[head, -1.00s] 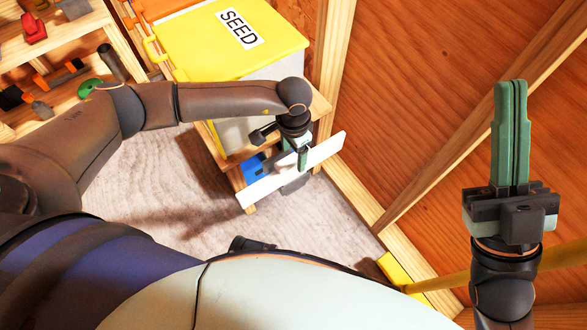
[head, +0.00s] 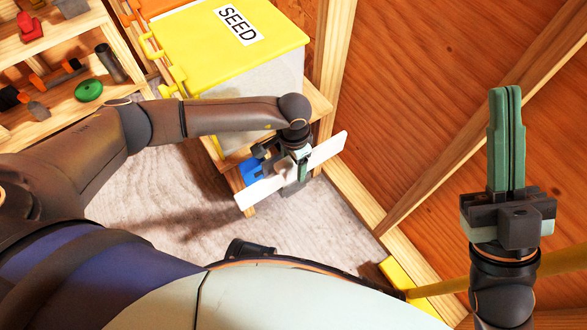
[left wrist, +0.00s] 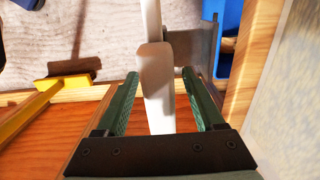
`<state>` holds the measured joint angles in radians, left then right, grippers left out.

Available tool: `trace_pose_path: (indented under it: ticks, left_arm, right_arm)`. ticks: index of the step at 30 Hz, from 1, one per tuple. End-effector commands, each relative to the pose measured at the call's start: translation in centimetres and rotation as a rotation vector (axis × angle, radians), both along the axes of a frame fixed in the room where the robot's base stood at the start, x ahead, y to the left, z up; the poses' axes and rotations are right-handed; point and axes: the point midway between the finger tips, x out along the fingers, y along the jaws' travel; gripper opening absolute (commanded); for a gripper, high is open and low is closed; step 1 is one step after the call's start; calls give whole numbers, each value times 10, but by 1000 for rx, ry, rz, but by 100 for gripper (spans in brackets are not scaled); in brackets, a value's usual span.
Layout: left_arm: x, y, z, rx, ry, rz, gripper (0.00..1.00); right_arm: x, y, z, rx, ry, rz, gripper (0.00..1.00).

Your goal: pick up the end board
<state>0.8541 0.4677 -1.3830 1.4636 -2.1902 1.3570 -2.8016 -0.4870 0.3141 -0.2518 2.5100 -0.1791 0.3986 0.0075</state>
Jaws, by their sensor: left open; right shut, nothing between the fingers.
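The end board, a long white board (head: 325,150), stands on edge near a low wooden stand, slanting up to the right in the head view. In the left wrist view the board (left wrist: 157,95) runs edge-on between the two green fingers, with a gap on each side. My left gripper (head: 302,166) is open around the board's middle and covers part of it; it also shows in the left wrist view (left wrist: 165,98). My right gripper (head: 506,95) is shut and empty, pointing up at the right, away from the board.
A grey metal plate (left wrist: 200,45) sits beside the board. A blue object (head: 252,171) is behind it. A yellow-lidded SEED bin (head: 275,40) stands above on the wooden stand. Wooden walls lie to the right, shelves (head: 60,110) at left. The floor (head: 170,200) between is clear.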

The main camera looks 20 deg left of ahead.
Motion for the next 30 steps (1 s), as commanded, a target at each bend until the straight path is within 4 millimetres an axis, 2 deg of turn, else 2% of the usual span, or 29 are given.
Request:
trace_pose_path:
  ticks: [16,30]
  left_arm:
    - [0,0,-3,1,1,0,70]
    - [0,0,-3,1,1,0,18]
  right_arm:
    - [0,0,-4,2,0,0,0]
    - [0,0,-4,2,-2,-1,0]
